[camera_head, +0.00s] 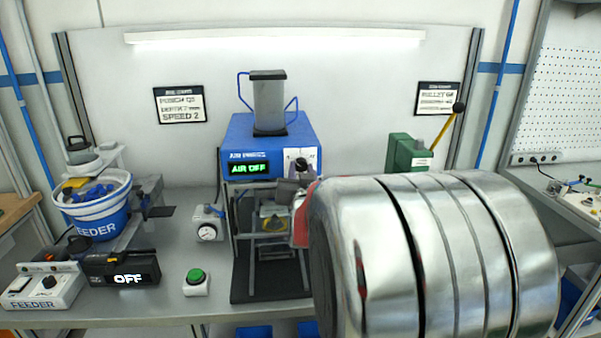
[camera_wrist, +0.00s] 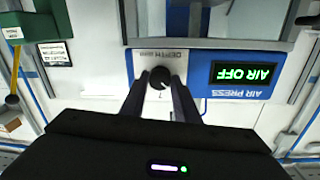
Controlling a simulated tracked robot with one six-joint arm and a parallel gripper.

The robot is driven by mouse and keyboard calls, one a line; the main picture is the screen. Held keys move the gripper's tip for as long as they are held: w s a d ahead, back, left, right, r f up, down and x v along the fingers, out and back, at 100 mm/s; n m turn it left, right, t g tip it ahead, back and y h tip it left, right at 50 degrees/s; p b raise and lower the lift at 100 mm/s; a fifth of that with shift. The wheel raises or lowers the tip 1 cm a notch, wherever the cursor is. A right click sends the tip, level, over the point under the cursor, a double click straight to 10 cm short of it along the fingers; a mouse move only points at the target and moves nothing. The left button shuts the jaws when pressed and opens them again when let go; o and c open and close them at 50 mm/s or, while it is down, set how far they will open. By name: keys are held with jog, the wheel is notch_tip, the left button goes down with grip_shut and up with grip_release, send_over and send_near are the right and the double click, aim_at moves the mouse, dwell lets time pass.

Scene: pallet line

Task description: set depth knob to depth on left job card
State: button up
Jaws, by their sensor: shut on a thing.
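The depth knob (camera_wrist: 160,77) is a small black dial on a white plate labelled DEPTH, on the front of the blue air press (camera_head: 240,131). The wrist view shows it upside down. My gripper (camera_wrist: 160,88) has its two dark fingers on either side of the knob and is shut on it. In the head view my arm partly covers this spot. The knob's pointer and scale are too small to read. The left job card (camera_head: 180,105) hangs on the back wall; its bottom line reads SPEED 2, and the depth line above is too blurred to read surely.
The press display (camera_head: 249,168) reads AIR OFF. A right job card (camera_head: 437,99) hangs beside a yellow lever (camera_head: 445,131) on a green unit (camera_head: 401,152). A gauge (camera_head: 207,232), green button (camera_head: 196,276) and feeder bowl (camera_head: 95,207) stand left of the press.

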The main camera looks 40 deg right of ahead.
jog(key=m, duration=0.4)
jog(key=shift+r, duration=0.1)
jog(key=m, duration=0.5)
jog(key=shift+y, duration=0.4)
jog(key=o, duration=1)
jog(key=shift+o, duration=0.2)
jog(key=v, duration=1.3)
jog(key=shift+s+a, duration=0.25)
jog(key=shift+s, duration=0.05)
